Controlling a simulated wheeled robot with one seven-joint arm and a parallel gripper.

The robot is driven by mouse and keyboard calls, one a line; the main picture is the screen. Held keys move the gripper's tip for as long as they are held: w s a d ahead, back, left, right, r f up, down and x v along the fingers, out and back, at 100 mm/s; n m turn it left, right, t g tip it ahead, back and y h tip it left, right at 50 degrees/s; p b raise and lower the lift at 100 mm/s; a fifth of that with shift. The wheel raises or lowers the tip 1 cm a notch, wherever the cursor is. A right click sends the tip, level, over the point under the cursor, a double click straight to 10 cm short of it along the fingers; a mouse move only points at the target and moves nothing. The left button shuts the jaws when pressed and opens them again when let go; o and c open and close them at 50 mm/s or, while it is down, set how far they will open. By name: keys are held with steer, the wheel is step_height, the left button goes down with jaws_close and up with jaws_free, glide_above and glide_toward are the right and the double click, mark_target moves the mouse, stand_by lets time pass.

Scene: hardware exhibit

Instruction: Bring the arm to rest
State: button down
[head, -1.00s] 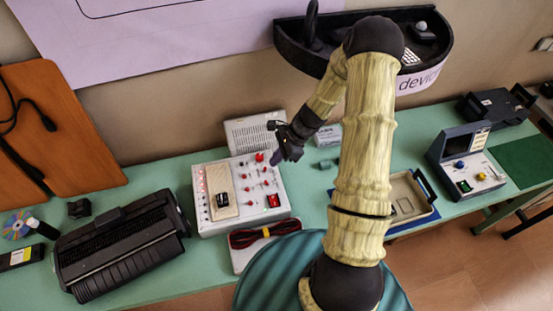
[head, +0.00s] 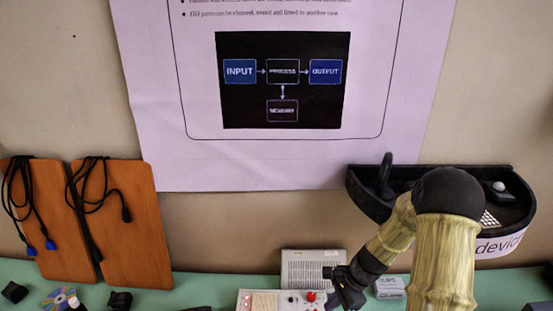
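My arm (head: 445,255), with light ribbed links and dark joints, rises at the lower right in the head view. It bends at a dark elbow in front of the wall shelf. The forearm slopes down to the left. My dark gripper (head: 345,290) is at the bottom edge, over the right side of the white panel box with red knobs (head: 290,300). The fingertips are too small and too near the picture edge to tell whether they are open, or whether they touch the box.
A black half-round wall shelf (head: 360,192) is behind the elbow. A grey vented box (head: 312,268) and a small white box (head: 390,286) stand on the green table (head: 225,288). Orange boards with black cables (head: 132,235) lean at left. A poster (head: 285,165) hangs on the wall.

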steer(key=s+r+n+t+h+b, duration=0.2)
steer(key=s+r+n+h, duration=0.3)
steer(key=s+r+n, duration=0.7)
steer(key=a+r+n+b, duration=0.1)
steer(key=n, duration=0.2)
steer(key=shift+s+t, duration=0.25)
steer(key=shift+t, duration=0.05)
stand_by(0.4)
